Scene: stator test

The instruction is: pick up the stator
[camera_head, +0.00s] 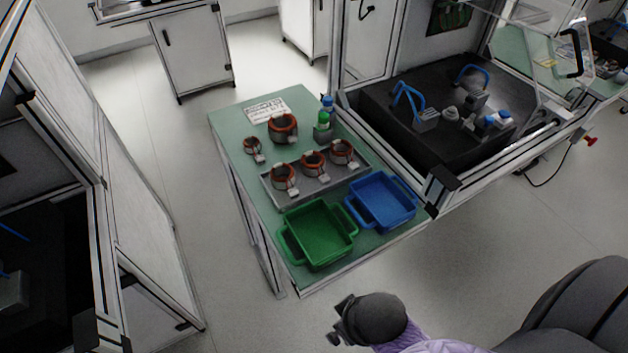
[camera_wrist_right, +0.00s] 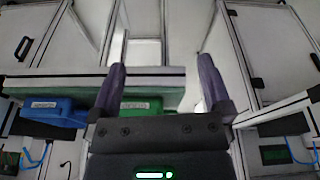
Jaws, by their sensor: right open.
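Several orange-and-grey stators are on the green-topped table in the head view. Three stand in a grey tray (camera_head: 322,181): the left one (camera_head: 284,177), the middle one (camera_head: 313,163) and the right one (camera_head: 342,152). Behind the tray stand a larger stator (camera_head: 283,128) and a small one (camera_head: 252,147). My right gripper (camera_head: 340,322) is low in the head view, in front of the table and away from the stators. In the right wrist view its fingers (camera_wrist_right: 162,78) are apart with nothing between them. My left gripper is not in view.
A green bin (camera_head: 318,234) and a blue bin (camera_head: 381,201) sit at the table's near edge, before the tray. Green and blue-capped bottles (camera_head: 322,121) and a paper sign (camera_head: 266,109) are at the back. A framed test station (camera_head: 440,120) stands close on the right.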

